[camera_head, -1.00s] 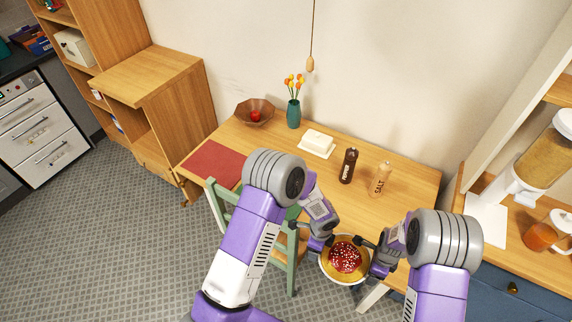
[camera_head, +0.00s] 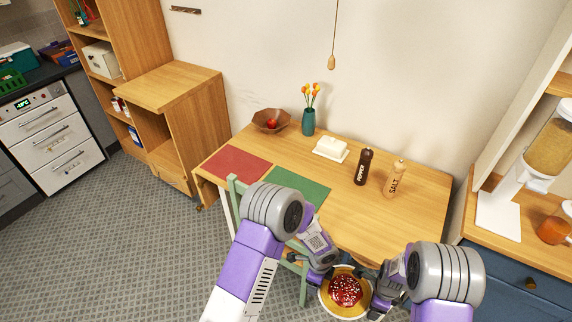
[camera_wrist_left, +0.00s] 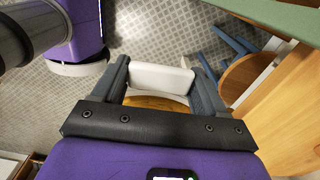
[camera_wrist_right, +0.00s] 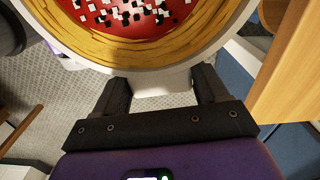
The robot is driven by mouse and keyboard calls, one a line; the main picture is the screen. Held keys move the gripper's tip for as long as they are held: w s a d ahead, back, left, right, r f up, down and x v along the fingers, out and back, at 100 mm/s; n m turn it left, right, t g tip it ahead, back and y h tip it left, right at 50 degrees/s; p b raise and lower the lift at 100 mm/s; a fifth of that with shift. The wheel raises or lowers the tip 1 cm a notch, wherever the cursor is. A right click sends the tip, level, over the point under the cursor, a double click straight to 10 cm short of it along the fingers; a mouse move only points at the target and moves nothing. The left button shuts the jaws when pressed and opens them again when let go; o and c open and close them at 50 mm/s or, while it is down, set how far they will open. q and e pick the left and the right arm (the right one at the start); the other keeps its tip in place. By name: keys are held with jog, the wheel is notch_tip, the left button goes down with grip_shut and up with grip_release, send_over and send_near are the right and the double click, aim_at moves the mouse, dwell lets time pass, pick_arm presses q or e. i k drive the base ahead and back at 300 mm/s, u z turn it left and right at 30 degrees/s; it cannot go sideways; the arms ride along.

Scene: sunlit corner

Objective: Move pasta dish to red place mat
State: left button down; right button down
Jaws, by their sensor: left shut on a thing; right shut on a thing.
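The pasta dish (camera_head: 345,291) is a white bowl of yellow pasta with red sauce and white bits on top. I hold it between both arms, in front of the table's near edge. My left gripper (camera_head: 324,277) is shut on its left side; the left wrist view shows the fingers on a white part of the bowl (camera_wrist_left: 160,79). My right gripper (camera_head: 375,298) is shut on its right side, and the right wrist view shows the rim (camera_wrist_right: 185,62) between the fingers. The red place mat (camera_head: 238,163) lies bare at the table's left end.
A green chair (camera_head: 236,187) stands at the front left.

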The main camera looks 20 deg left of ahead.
aim_at(236, 166)
jog(key=u, duration=2.8)
jog(key=i, duration=2.45)
jog(key=z, duration=1.85)
